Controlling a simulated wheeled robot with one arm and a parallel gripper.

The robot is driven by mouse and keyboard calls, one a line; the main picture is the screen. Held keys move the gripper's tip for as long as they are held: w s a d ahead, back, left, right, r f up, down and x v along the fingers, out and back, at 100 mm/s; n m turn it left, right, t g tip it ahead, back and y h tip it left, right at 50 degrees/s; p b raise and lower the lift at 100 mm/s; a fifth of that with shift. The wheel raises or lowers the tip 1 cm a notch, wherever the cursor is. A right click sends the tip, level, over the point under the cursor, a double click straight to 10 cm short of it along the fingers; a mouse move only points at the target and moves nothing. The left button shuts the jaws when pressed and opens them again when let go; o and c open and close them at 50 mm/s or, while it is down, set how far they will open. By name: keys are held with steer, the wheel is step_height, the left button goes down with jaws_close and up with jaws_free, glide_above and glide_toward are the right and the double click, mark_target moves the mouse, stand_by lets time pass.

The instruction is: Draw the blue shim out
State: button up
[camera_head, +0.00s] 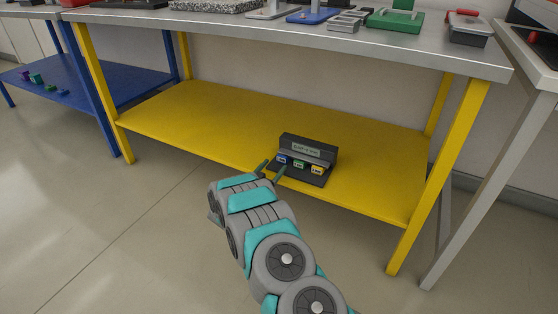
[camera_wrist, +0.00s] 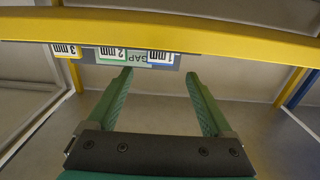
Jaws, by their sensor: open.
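The blue shim (camera_head: 283,160) is the left one of three labelled shims in a dark gauge holder (camera_head: 308,147) on the yellow lower shelf. In the wrist view, which is upside down, the blue shim (camera_wrist: 161,64) shows a label reading 1 mm, and the shelf edge hides part of the holder. My gripper (camera_head: 271,170) is open and empty, just in front of the holder's left end. In the wrist view its two green fingers (camera_wrist: 159,75) point at the holder, with the blue shim seen between their tips. I see no contact.
The green shim (camera_head: 298,164) and the yellow shim (camera_head: 317,170) sit right of the blue one. The yellow shelf (camera_head: 200,110) is otherwise bare. The steel bench top (camera_head: 330,42) overhangs it, with yellow legs (camera_head: 440,180) at its sides. A blue shelf (camera_head: 60,90) stands at left.

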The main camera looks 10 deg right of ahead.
mark_target(281, 158)
steer(key=x, duration=0.5)
steer(key=shift+c, duration=0.3)
jaws_close()
stand_by(0.4)
